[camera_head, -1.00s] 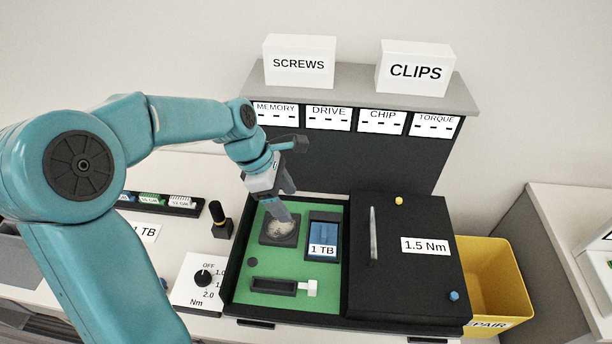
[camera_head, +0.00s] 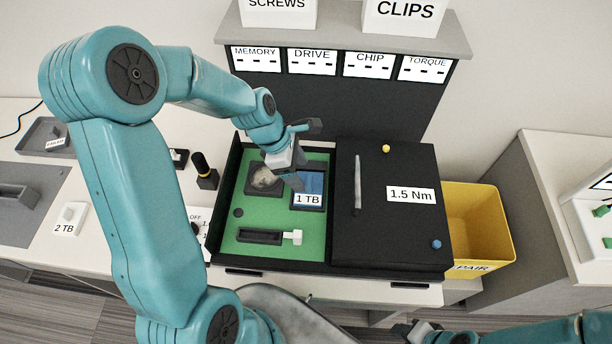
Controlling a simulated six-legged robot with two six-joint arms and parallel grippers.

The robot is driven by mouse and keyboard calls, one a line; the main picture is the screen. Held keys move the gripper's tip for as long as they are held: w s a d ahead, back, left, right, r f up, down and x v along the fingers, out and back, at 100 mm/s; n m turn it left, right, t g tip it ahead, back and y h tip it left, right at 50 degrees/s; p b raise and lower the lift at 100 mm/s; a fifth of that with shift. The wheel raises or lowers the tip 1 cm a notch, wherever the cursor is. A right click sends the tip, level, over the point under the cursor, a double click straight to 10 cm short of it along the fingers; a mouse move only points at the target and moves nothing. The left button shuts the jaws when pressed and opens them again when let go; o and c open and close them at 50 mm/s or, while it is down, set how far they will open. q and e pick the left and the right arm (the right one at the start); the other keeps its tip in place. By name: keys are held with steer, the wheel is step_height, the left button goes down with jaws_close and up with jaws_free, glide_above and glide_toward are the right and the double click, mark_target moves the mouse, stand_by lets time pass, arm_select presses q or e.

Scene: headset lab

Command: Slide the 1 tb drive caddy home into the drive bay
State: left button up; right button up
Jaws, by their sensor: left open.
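The 1 TB drive caddy (camera_head: 314,184) is blue with a white "1 TB" label at its near end. It lies in the dark-framed drive bay (camera_head: 323,208) on the green board. I cannot tell how far in it sits. My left gripper (camera_head: 295,184) is open, pointing down at the caddy's left edge and hiding part of it. I cannot tell whether it touches. My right gripper (camera_head: 408,331) shows only partly at the bottom edge, well away from the board; its jaws are unclear.
A round fan-like part (camera_head: 264,178) sits left of the bay, with a slot and white-ended slider (camera_head: 262,236) nearer. A black lid (camera_head: 390,240) marked 1.5 Nm lies right of the board. A yellow bin (camera_head: 482,225) stands beyond it. A 2 TB caddy (camera_head: 70,217) lies far left.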

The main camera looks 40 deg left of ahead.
mark_target(307, 180)
arm_select(q)
steer(key=x, duration=0.4)
steer(key=shift+w+f, duration=0.15)
steer(key=shift+f, duration=0.1)
steer(key=shift+w+d+f, duration=0.1)
steer(key=shift+d+f, duration=0.05)
steer(key=shift+d, duration=0.05)
steer(key=c, duration=1)
jaws_close()
